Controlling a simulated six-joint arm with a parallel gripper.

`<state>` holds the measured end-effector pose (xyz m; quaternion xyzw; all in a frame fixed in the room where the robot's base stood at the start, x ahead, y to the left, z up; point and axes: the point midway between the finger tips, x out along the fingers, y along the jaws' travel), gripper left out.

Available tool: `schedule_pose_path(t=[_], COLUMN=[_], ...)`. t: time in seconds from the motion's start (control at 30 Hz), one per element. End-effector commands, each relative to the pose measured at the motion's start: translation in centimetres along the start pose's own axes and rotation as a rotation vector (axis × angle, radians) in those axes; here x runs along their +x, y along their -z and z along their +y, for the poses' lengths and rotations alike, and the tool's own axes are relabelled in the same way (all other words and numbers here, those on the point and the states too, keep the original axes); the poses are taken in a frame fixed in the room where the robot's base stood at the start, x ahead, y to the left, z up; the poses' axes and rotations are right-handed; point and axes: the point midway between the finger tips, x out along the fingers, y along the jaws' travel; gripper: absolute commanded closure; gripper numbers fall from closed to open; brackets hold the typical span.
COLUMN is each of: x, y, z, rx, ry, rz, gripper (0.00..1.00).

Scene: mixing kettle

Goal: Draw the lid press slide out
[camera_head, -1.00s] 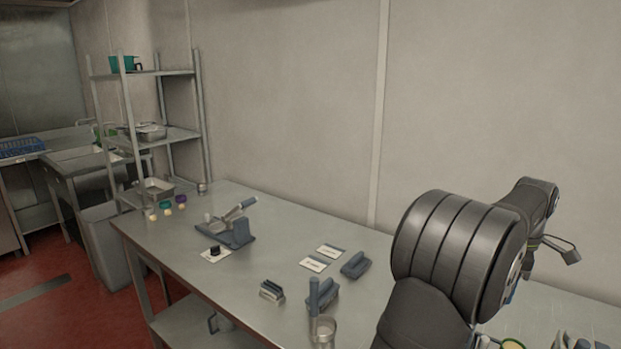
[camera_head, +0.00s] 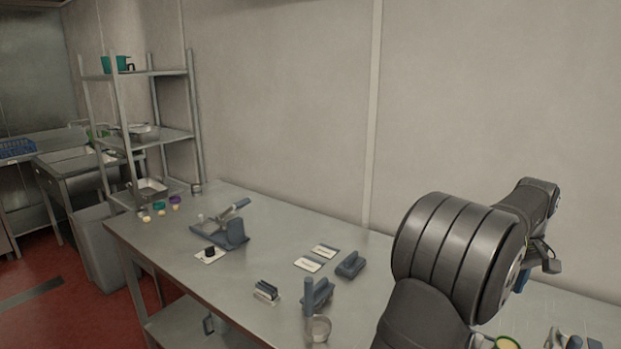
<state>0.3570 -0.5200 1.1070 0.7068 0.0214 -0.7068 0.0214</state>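My gripper end (camera_head: 546,259) is small and partly hidden behind my large black arm links at the right. It is far from the press, and its fingers are not clear.
The steel table (camera_head: 185,262) also holds two white cards (camera_head: 315,258), a grey-blue block (camera_head: 350,265), a slotted holder (camera_head: 266,291), an upright-handled tool (camera_head: 318,294) and a clear cup (camera_head: 318,328). A shelf rack (camera_head: 160,135) stands at the left. A wall runs behind.

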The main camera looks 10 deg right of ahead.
Motion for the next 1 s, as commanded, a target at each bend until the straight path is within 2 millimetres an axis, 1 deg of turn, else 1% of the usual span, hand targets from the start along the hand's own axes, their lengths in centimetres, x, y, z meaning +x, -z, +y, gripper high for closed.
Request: schedule_pose_path(t=[0.2,0.47,0.5,0.83,0.93,1.0], x=[-0.01,-0.01,-0.01,0.04,0.33,0.70], y=[-0.10,-0.10,-0.10,-0.08,0.01,0.12], z=[0.10,0.10,0.10,0.09,0.05,0.01], rx=[0.058,0.062,0.062,0.072,0.139,0.232], ry=[0.000,0.000,0.000,0.000,0.000,0.000], rz=[0.000,0.000,0.000,0.000,0.000,0.000], gripper=[0.58,0.58,0.62,0.62,0.62,0.62])
